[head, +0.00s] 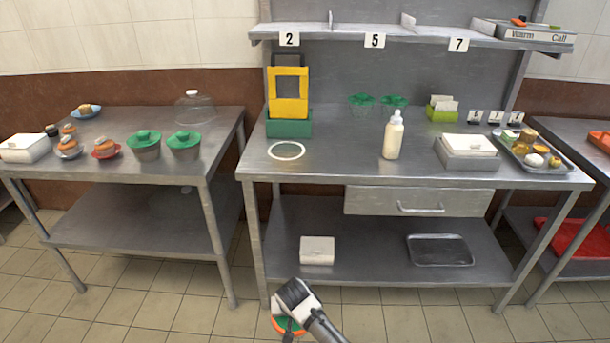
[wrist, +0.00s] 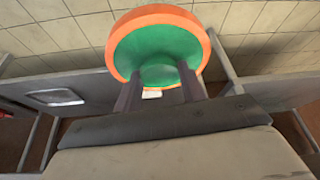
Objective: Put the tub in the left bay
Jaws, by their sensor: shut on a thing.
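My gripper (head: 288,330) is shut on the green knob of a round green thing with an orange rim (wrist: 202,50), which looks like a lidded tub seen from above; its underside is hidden. It also shows low in the head view (head: 279,326), in front of the middle table and below its top. The left bay (head: 290,29) is the part of the high shelf left of the first upright divider (head: 331,22), over the label 2 (head: 289,39). No object shows in this bay.
On the middle table (head: 340,165) stand a yellow frame in a green base (head: 288,127), a white ring (head: 287,150), a bottle (head: 393,138), a white-lidded box (head: 467,155) and a loaded tray (head: 520,157). Two green-lidded pots (head: 146,151) stand on the left table.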

